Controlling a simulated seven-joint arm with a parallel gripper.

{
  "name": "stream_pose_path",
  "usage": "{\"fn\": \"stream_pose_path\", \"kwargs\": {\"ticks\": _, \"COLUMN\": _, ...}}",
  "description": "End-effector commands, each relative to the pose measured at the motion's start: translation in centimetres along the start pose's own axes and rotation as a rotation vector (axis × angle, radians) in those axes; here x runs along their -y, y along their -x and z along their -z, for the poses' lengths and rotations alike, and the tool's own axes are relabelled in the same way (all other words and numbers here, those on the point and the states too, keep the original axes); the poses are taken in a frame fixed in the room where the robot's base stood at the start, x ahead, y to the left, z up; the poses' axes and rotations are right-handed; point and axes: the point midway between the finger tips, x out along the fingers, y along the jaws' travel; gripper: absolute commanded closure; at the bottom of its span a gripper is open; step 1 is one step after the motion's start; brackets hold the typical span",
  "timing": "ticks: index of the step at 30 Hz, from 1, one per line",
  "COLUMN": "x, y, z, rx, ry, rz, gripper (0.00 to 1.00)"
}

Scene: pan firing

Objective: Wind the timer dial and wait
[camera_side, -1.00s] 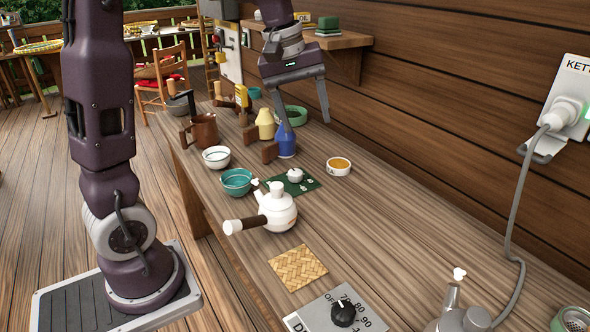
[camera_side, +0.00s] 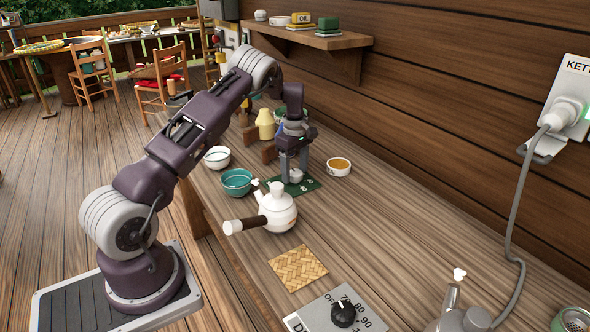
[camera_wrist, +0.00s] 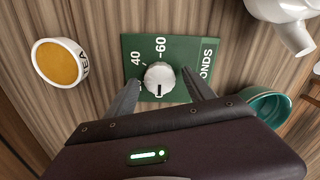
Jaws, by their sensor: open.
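The timer is a green plate (camera_wrist: 187,50) on the table with white markings, including 40, 60 and the word SECONDS partly cut off. Its white round dial (camera_wrist: 159,78) carries a dark pointer mark at its lower side in the wrist view. In the side view the plate (camera_side: 309,185) lies behind the white teapot, and the dial (camera_side: 296,176) is partly hidden by the fingers. My gripper (camera_wrist: 160,88) is open and points down over the timer, with one finger on each side of the dial. I cannot tell whether the fingers touch it.
A tea cup (camera_side: 339,167) stands right of the timer. A teal bowl (camera_side: 237,182) and a white side-handled teapot (camera_side: 277,208) stand close on the left and front. A woven mat (camera_side: 298,267) and a temperature dial (camera_side: 343,313) lie nearer the camera.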

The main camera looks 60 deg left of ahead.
Motion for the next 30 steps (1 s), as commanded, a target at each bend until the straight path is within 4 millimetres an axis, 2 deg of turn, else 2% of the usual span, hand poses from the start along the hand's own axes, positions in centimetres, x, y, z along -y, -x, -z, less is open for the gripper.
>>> {"fn": "stream_pose_path", "kwargs": {"ticks": 5, "x": 0.00, "y": 0.01, "z": -0.02, "rx": 0.000, "ry": -0.001, "rz": 0.000, "gripper": 0.40}}
{"fn": "stream_pose_path", "kwargs": {"ticks": 14, "x": 0.00, "y": 0.05, "z": -0.03, "rx": 0.000, "ry": -0.002, "rz": 0.000, "gripper": 0.99}}
{"fn": "stream_pose_path", "kwargs": {"ticks": 23, "x": -0.01, "y": 0.07, "z": -0.03, "rx": 0.000, "ry": -0.044, "rz": 0.000, "gripper": 1.00}}
{"fn": "stream_pose_path", "kwargs": {"ticks": 30, "x": -0.05, "y": 0.09, "z": -0.04, "rx": 0.001, "ry": -0.197, "rz": -0.001, "gripper": 1.00}}
